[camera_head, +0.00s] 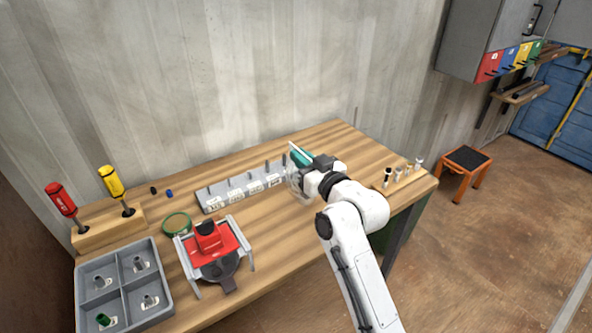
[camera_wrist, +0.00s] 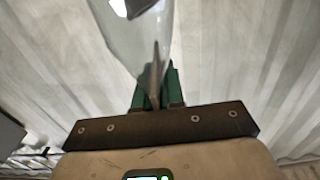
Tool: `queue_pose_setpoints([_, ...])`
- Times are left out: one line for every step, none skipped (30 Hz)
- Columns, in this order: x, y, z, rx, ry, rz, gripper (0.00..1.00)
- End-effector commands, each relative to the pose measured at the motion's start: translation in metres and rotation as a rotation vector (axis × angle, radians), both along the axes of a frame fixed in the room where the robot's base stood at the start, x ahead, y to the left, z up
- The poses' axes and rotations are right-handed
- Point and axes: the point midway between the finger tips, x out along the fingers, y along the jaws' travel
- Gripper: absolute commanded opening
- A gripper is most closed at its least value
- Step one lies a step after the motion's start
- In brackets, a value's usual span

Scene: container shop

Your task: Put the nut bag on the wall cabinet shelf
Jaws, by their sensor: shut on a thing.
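My gripper (camera_head: 297,158) is above the back right part of the workbench, near the corrugated wall. In the wrist view its green fingers (camera_wrist: 155,82) are closed on a clear bag (camera_wrist: 140,38), taken as the nut bag, with a dark and white patch at the top edge of the picture. In the head view the bag is mostly hidden by the gripper, with a pale part showing at its left. The grey wall cabinet (camera_head: 468,42) hangs on the wall at the upper right. I cannot make out its inner shelf.
The workbench (camera_head: 335,140) holds a grey hook rack (camera_head: 207,201), a red-topped device (camera_head: 212,240), a divided tray (camera_head: 163,290) and two screwdrivers in a block (camera_head: 95,228). Small upright pieces (camera_head: 398,174) stand at the right end. An orange stool (camera_head: 465,160) stands on open floor.

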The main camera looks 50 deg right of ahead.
Motion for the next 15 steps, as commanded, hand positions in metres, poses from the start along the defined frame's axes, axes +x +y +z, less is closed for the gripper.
queue_pose_setpoints([0.005,-0.002,-0.006,-0.001,0.001,-0.001,0.0])
queue_pose_setpoints([0.008,-0.002,-0.008,-0.001,-0.001,-0.001,0.0])
queue_pose_setpoints([0.01,-0.003,-0.012,-0.002,0.001,0.0,0.0])
queue_pose_setpoints([0.012,-0.003,-0.014,-0.001,-0.001,0.0,0.0])
queue_pose_setpoints([0.013,-0.003,-0.015,-0.002,-0.002,0.0,0.0])
queue_pose_setpoints([0.014,-0.003,-0.016,-0.002,-0.002,0.0,0.0])
queue_pose_setpoints([0.016,-0.004,-0.018,-0.002,-0.002,0.0,0.0])
queue_pose_setpoints([0.017,-0.004,-0.021,-0.001,-0.001,0.0,0.0])
queue_pose_setpoints([0.02,-0.005,-0.024,0.0,-0.001,0.0,0.0])
queue_pose_setpoints([0.02,-0.005,-0.028,0.0,0.001,-0.001,0.0])
queue_pose_setpoints([0.02,-0.005,-0.033,0.001,0.002,-0.001,0.0])
queue_pose_setpoints([0.019,-0.005,-0.039,0.002,0.002,-0.002,0.0])
queue_pose_setpoints([0.019,-0.005,-0.043,0.001,0.002,-0.002,0.0])
queue_pose_setpoints([0.019,-0.005,-0.046,0.0,0.0,-0.002,0.0])
queue_pose_setpoints([0.019,-0.005,-0.049,0.0,-0.001,-0.001,0.0])
